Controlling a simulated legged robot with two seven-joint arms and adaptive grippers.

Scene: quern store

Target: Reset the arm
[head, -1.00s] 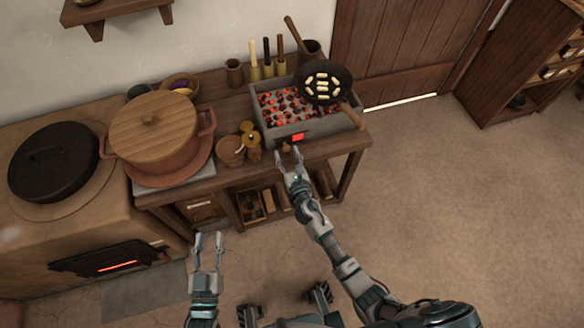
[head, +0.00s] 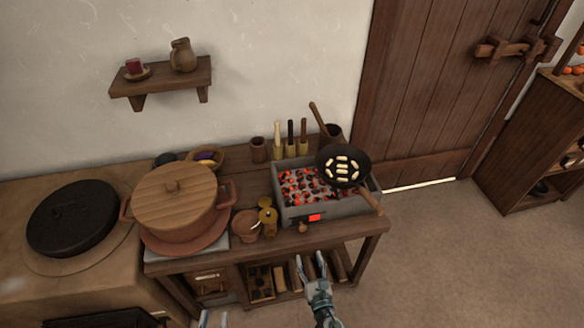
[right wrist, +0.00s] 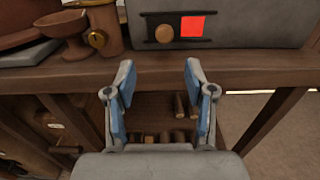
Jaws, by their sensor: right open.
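My right gripper (head: 311,262) is open and empty in the head view, in front of the table's front edge and below the brazier. In the right wrist view its two blue-padded fingers (right wrist: 160,72) stand apart with nothing between them. Beyond them are the table edge (right wrist: 230,66) and the brazier's front with a round knob (right wrist: 164,33) and a red patch (right wrist: 192,26). The fingers look clear of the knob. My left gripper (head: 213,318) shows only its two fingertips at the bottom edge of the head view, apart and with nothing seen between them. The rest of it is out of frame.
The grey brazier (head: 305,214) holds glowing coals, with a black pan (head: 343,166) over its right side. A large lidded pot (head: 172,222) and small cups stand left of it. A stove with a black lid (head: 73,218) is further left. Floor (head: 450,260) at right is clear.

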